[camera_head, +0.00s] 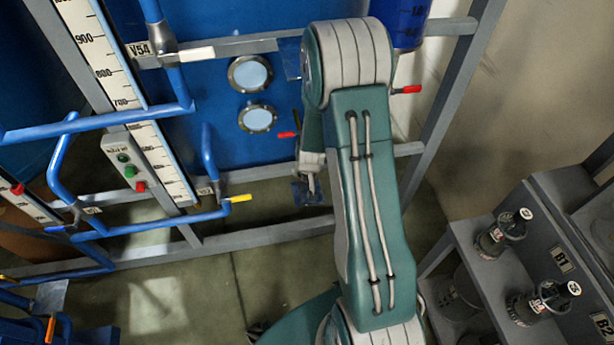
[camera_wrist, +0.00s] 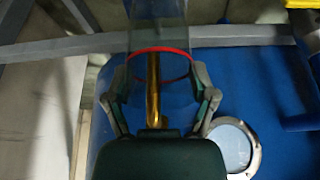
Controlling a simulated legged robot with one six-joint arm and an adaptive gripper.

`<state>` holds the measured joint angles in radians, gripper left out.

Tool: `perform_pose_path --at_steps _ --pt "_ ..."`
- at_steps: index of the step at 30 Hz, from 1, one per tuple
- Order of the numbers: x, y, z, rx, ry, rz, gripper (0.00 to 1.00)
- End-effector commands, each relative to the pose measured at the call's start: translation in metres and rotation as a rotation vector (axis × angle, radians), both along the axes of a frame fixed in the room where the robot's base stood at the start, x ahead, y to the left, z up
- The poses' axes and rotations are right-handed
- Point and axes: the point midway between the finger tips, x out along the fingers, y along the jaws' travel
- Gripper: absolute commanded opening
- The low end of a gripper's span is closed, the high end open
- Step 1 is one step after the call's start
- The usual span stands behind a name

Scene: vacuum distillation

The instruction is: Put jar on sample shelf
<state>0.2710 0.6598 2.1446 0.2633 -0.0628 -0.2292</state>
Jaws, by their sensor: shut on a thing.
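My gripper (camera_wrist: 163,85) shows in the wrist view with its two fingers closed on opposite sides of a clear jar (camera_wrist: 177,65). The jar has a red ring around it, and a gold-coloured rod or tube shows through or behind it. Its full shape and contents are unclear. In the head view my arm bends over and down in front of the blue tank, and the jar cannot be made out there. A grey shelf (camera_head: 552,225) with labels B1 and B2, probably the sample shelf, stands at the lower right.
Blue pipes (camera_head: 100,128), valve handles and a grey frame (camera_head: 440,125) surround the blue tank (camera_head: 235,125). Open floor (camera_head: 180,295) shows below.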

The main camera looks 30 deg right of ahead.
Motion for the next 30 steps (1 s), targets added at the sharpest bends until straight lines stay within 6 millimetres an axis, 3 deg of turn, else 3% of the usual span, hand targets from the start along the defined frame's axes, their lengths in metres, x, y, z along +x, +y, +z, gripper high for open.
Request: perform_pose_path --at_steps 3,10,15,27,28,29,30 --pt "0.012 -0.008 -0.018 0.0 0.002 0.0 0.2" --pt "0.024 -0.015 -0.036 0.0 0.001 -0.002 0.2" --pt "0.023 -0.014 -0.06 0.001 0.003 0.0 0.2" --pt "0.023 -0.014 -0.066 0.0 0.0 -0.001 0.2" --pt "0.023 -0.014 -0.066 0.0 0.0 -0.001 0.82" --pt "0.023 -0.014 -0.066 0.0 0.0 -0.001 0.96" --pt "0.023 -0.014 -0.066 0.0 0.0 -0.001 1.0"
